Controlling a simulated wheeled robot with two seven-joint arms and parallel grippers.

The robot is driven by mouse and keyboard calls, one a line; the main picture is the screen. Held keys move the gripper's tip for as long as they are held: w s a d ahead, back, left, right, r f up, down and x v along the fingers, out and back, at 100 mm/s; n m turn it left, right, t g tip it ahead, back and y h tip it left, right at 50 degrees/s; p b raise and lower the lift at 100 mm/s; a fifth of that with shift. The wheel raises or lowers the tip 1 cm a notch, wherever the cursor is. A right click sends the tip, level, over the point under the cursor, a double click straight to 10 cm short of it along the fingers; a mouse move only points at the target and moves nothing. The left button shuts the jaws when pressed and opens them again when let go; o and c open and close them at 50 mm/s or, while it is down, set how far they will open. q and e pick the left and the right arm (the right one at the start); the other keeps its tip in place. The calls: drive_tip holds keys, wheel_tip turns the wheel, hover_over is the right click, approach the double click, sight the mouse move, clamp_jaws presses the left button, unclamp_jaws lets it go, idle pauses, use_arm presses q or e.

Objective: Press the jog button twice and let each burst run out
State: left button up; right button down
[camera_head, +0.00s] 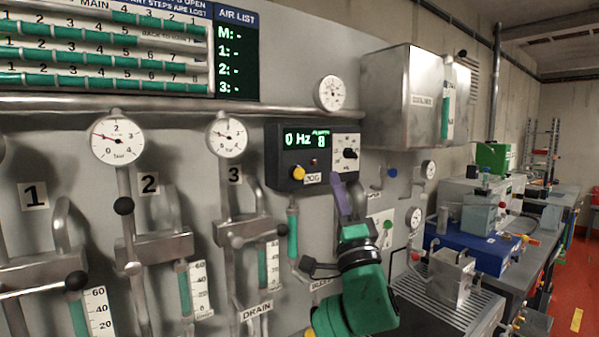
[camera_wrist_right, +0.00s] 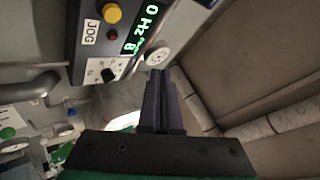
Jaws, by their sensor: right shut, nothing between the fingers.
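The jog button is a yellow round button (camera_head: 298,173) on the lower left of a dark control box (camera_head: 278,150), beside a JOG label (camera_head: 313,178). It also shows at the top of the right wrist view (camera_wrist_right: 112,13). The box's green display (camera_head: 305,139) reads 0 Hz, with an 8 at its right. A small dark red lamp (camera_head: 313,161) sits under the display. My right gripper (camera_head: 343,180) is shut and empty, its purple fingers pointing up just below the box, right of the button and apart from it. Its fingers also show in the wrist view (camera_wrist_right: 157,78). My left gripper is out of view.
A black knob on a white dial (camera_head: 347,154) is on the box's right side. Pipes, gauges (camera_head: 227,136) and valve levers crowd the wall to the left. A metal tank (camera_head: 405,95) juts out at right. A blue bench unit (camera_head: 470,245) stands further right.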

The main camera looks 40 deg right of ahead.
sight(299, 174)
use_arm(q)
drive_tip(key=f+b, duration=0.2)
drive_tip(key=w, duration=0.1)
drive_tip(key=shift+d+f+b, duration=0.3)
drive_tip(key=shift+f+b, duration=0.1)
use_arm(e)
drive_tip(key=w+d, duration=0.1)
drive_tip(key=w, duration=0.9)
drive_tip(key=shift+w+f, duration=0.15)
drive_tip(key=shift+f, duration=0.25)
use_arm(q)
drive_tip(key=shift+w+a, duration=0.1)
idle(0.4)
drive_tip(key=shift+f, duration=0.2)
use_arm(e)
drive_tip(key=shift+w, duration=0.4)
